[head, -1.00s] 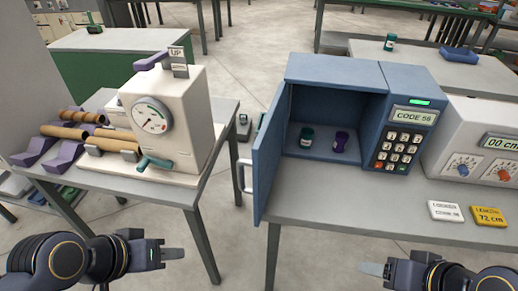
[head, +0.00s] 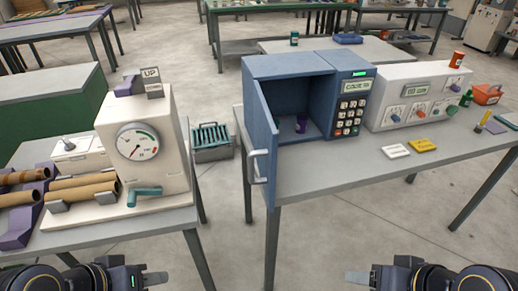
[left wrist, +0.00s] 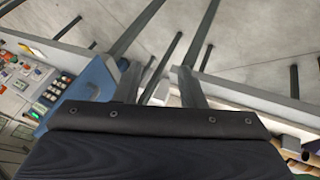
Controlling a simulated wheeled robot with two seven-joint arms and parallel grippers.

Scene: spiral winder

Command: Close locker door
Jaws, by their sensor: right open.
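The blue locker (head: 292,66) stands on the right-hand table. Its door (head: 262,135) is swung wide open, jutting toward me at the locker's left side. A light handle (head: 258,167) is on the door. The keypad panel (head: 350,105) is to the right of the opening. My left gripper (head: 155,278) is low in the head view, apart from the door; the left wrist view shows its two fingers spread and empty (left wrist: 160,85). My right gripper (head: 357,277) is open and low, right of the door, touching nothing.
A white machine with a dial (head: 150,140) and cardboard tubes (head: 80,187) stand on the left table. A floor gap with a grey crate (head: 212,143) separates the tables.

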